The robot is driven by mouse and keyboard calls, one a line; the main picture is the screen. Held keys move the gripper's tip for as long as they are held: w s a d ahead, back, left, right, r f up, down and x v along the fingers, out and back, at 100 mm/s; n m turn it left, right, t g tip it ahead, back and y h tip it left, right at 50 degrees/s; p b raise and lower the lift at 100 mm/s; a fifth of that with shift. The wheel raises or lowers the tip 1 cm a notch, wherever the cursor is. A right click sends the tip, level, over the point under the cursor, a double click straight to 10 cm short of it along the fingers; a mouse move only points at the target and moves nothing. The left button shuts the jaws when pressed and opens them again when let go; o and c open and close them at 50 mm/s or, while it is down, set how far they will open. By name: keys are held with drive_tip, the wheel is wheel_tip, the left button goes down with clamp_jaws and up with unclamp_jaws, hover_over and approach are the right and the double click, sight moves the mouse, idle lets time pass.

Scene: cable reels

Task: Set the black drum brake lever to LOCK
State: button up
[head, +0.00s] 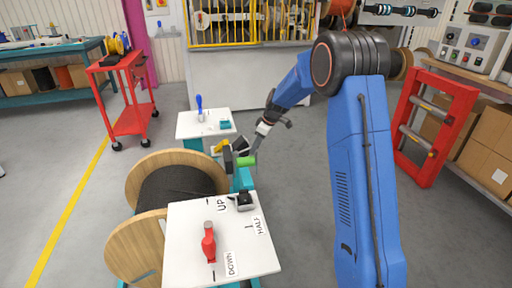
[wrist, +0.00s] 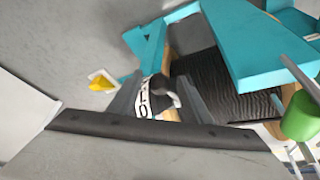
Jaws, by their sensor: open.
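In the wrist view a dark rounded knob (wrist: 158,84), which looks like the black brake lever, shows between the fingers of my gripper (wrist: 157,92). A white label (wrist: 143,100) with partly hidden black letters lies beside it. My gripper is open, with a finger on each side of the knob; I cannot tell whether either touches it. In the head view my gripper (head: 246,142) reaches down beside the drum, near a dark upright part (head: 228,159) and a green handle (head: 246,161). The lever's exact setting is not readable.
The cable drum (head: 175,185) sits in a teal frame. A near white panel (head: 185,225) carries a red lever (head: 209,242) and a black block (head: 244,201). A far white panel (head: 190,130) carries a blue lever (head: 200,108). A yellow part (head: 221,146) is close by.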

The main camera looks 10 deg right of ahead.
drive_tip(key=shift+w+a+f, duration=0.15)
drive_tip(key=shift+f, duration=0.35)
clamp_jaws()
drive_tip(key=shift+f, duration=0.35)
wheel_tip(320, 180, down, 10)
drive_tip(key=a+y, duration=0.2)
drive_tip(key=y, duration=0.1)
drive_tip(key=shift+r, duration=0.25)
idle(0.9)
drive_tip(key=shift+a, duration=0.1)
idle(0.3)
